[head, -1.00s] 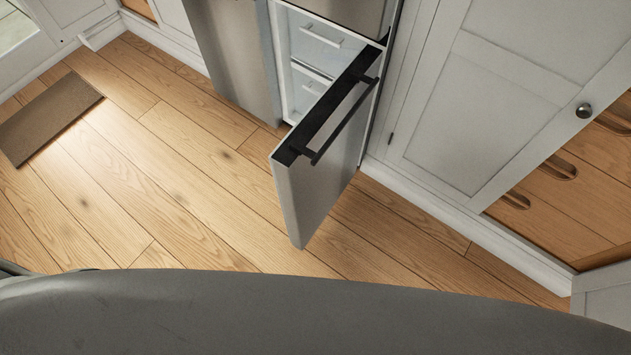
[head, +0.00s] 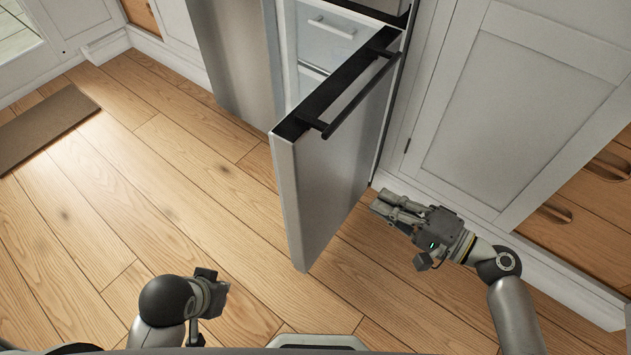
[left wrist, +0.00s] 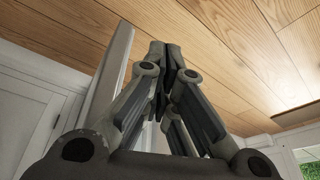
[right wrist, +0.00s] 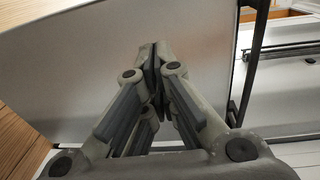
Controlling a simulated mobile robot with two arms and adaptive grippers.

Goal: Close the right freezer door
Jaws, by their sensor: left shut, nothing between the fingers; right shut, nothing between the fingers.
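The right freezer door (head: 338,160) stands wide open, its grey outer face turned to the right and its black top edge and dark bar handle (head: 355,98) showing. White drawers (head: 325,38) show inside the freezer behind it. My right gripper (head: 378,204) is shut and empty, to the right of the door, pointing at its outer face; whether it touches cannot be told. In the right wrist view the door face (right wrist: 85,65) fills the space ahead of the fingers. My left gripper (left wrist: 160,55) is shut and empty; in the head view only its wrist shows, left of the door.
White cabinets (head: 520,100) with wooden drawers (head: 590,210) stand on the right. The closed left appliance door (head: 232,60) is beside the freezer. A brown mat (head: 45,125) lies on the wooden floor at the left. The floor left of the door is clear.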

